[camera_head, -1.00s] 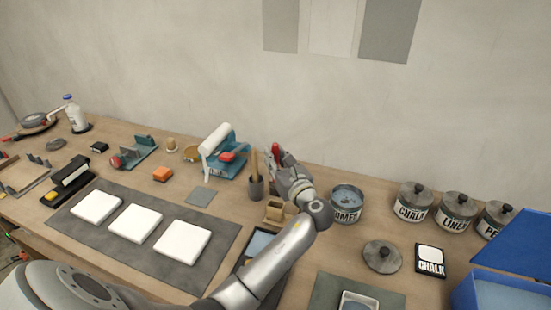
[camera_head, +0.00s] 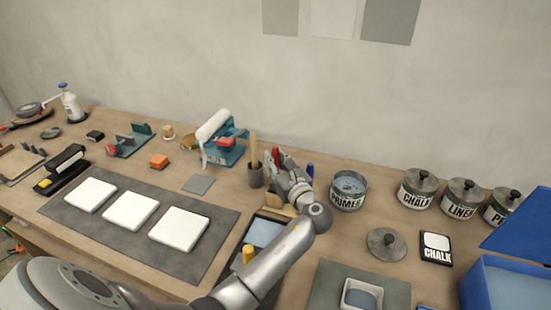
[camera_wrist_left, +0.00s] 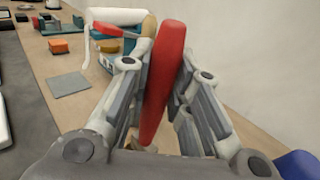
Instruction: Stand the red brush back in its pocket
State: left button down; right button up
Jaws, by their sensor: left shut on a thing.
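My left gripper (camera_head: 279,158) is shut on the red brush (camera_head: 275,153), above the bench to the right of a dark cup. In the left wrist view the red brush (camera_wrist_left: 163,82) is a long, smooth red shape, slightly tilted, between the two fingers (camera_wrist_left: 160,75). Its lower end is near the palm. A small tan wooden holder (camera_head: 272,200) shows partly below my left gripper, mostly covered by my wrist; I cannot tell whether it has the brush's pocket. A blue upright handle (camera_head: 310,170) stands just right of the gripper. My right gripper is not in view.
The dark cup (camera_head: 255,178) with a wooden stick stands close left of the gripper. An open primer tin (camera_head: 348,190) stands to the right. A teal roller stand (camera_head: 222,150) is at the back left. A yellow handle (camera_head: 248,253) shows beside my forearm.

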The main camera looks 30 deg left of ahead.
pick_arm(q)
jog(key=shift+f, duration=0.15)
dwell(0.3)
jog(key=shift+f+b, duration=0.8)
jog(key=shift+f, duration=0.55)
jog(key=c, duration=1.3)
grip_release()
jog(key=shift+o, duration=0.6)
jog(key=o, duration=0.4)
